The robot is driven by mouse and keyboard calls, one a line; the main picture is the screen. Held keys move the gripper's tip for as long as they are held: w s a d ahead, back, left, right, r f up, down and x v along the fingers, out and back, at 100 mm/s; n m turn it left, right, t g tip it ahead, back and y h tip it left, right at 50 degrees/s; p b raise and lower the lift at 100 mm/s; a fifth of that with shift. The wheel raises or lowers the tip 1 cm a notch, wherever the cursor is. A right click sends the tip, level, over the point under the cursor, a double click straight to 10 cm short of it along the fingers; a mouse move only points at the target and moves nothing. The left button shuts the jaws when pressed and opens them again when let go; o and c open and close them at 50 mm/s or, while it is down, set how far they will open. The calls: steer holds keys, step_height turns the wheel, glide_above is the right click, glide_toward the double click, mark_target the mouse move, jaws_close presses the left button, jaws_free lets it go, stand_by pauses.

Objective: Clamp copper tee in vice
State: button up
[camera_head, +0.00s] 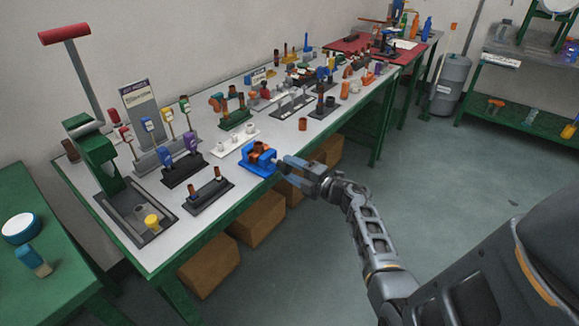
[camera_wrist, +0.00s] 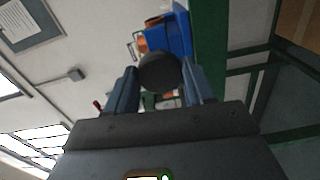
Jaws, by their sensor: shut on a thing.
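The blue vice (camera_head: 258,164) stands at the front edge of the white-topped bench. The copper tee (camera_head: 260,148) sits at the top of the vice, between its jaws; how tightly they hold it cannot be told. My gripper (camera_head: 279,162) reaches in from the right at the vice's front end. In the wrist view, my gripper (camera_wrist: 160,82) has a finger on each side of a dark round knob (camera_wrist: 158,72), which seems to be the vice's handle, and is shut on it. The blue vice body (camera_wrist: 180,36) and some copper (camera_wrist: 152,22) show beyond the knob.
A white rack (camera_head: 236,146) and dark racks with fittings (camera_head: 208,194) stand close to the vice. A copper fitting (camera_head: 303,124) stands on the bench to the right. A green press (camera_head: 92,150) is at the left end. Cardboard boxes (camera_head: 256,218) lie below; the floor at right is clear.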

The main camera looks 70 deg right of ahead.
steer(key=shift+m+p, duration=1.5)
steer(key=shift+m, duration=0.2)
steer(key=shift+m, duration=0.3)
steer(key=shift+m, duration=0.4)
steer(key=o, duration=1.2)
steer(key=shift+s, duration=0.15)
